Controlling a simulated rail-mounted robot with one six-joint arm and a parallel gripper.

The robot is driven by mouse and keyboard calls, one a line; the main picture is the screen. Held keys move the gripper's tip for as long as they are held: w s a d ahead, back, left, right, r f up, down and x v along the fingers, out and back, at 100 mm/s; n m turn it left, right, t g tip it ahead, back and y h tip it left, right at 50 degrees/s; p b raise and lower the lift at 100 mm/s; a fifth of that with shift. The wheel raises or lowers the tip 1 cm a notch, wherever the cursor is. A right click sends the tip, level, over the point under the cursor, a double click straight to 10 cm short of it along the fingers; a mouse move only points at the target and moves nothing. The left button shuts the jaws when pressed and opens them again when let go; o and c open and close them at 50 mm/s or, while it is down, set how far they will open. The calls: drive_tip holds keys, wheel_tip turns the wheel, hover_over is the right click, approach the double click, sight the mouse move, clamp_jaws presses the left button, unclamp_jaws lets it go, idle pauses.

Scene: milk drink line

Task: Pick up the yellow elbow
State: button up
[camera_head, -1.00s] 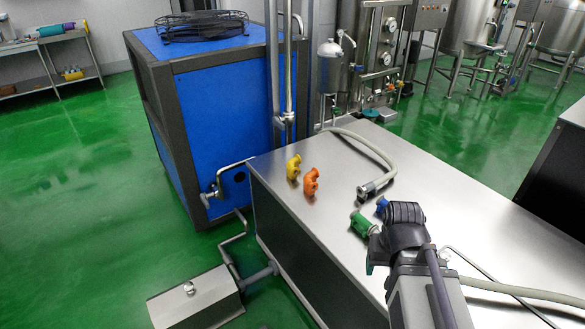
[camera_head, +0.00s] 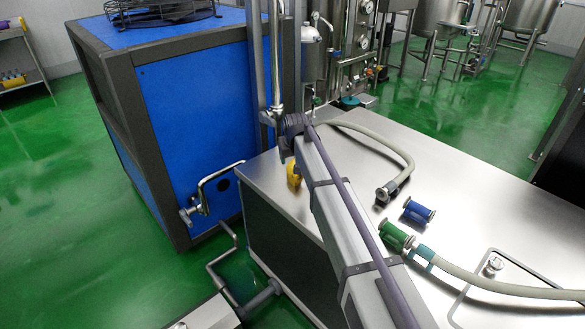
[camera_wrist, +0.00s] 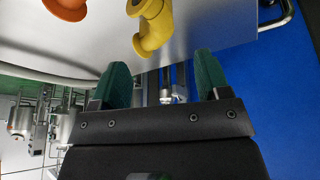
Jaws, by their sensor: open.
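The yellow elbow (camera_head: 293,172) stands near the left end of the steel table, partly hidden by my arm in the head view. In the wrist view the yellow elbow (camera_wrist: 153,28) is at the top middle, cut off by the picture's edge. My gripper (camera_wrist: 160,75) is open, with its two green fingers spread and nothing between them. The elbow appears beyond the fingertips, roughly in line with the gap between them, and apart from them. In the head view the fingers are hidden behind my arm.
An orange elbow (camera_wrist: 66,8) stands close to the yellow one. On the steel table (camera_head: 480,205) lie a grey hose (camera_head: 375,140), a blue fitting (camera_head: 418,211) and a green fitting (camera_head: 396,236). A blue cabinet (camera_head: 195,125) stands just left of the table.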

drive_tip(key=b+x, duration=0.9)
drive_tip(key=x, duration=0.2)
drive_tip(key=shift+d+f, duration=0.1)
drive_tip(key=shift+d, duration=0.05)
drive_tip(key=shift+r, duration=0.25)
drive_tip(key=shift+s, duration=0.1)
drive_tip(key=c, duration=1.2)
wheel_tip(320, 180, up, 10)
drive_tip(key=p, duration=1)
drive_tip(key=shift+r, duration=0.2)
drive_tip(key=shift+c, duration=0.2)
drive_tip(key=shift+f, duration=0.2)
